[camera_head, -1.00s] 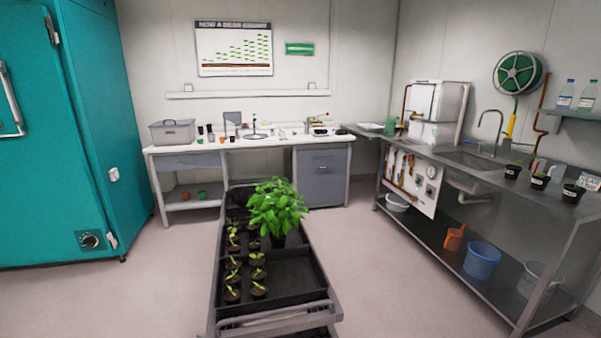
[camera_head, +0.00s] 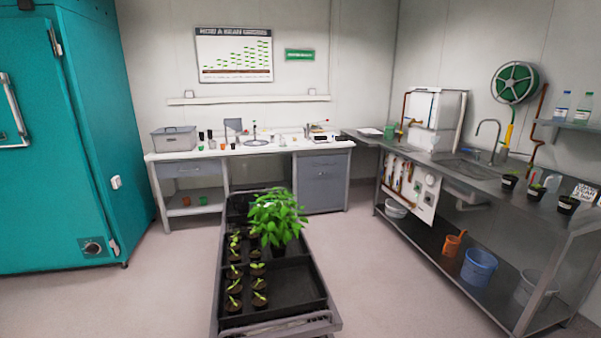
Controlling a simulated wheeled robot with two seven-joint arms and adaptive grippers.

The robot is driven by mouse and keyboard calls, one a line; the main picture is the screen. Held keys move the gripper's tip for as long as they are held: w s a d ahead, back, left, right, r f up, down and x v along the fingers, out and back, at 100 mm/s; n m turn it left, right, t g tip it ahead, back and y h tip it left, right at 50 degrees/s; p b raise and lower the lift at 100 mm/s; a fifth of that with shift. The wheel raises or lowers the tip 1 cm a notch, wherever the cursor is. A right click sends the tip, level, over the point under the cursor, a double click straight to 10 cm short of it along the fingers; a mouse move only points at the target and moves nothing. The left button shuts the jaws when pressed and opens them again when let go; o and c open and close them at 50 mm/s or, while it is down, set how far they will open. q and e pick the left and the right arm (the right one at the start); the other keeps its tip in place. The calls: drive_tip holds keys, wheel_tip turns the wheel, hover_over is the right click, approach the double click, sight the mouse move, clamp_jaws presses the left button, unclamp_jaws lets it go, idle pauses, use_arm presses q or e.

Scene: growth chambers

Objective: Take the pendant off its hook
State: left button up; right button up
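I cannot make out for sure a pendant on a hook. Neither of my grippers shows in the head view.
A dark cart (camera_head: 328,312) with seedlings and a leafy plant (camera_head: 275,218) stands in the middle foreground. A white bench (camera_head: 270,150) is at the back and a steel sink counter (camera_head: 540,200) at the right. Floor is clear between the chamber and cart.

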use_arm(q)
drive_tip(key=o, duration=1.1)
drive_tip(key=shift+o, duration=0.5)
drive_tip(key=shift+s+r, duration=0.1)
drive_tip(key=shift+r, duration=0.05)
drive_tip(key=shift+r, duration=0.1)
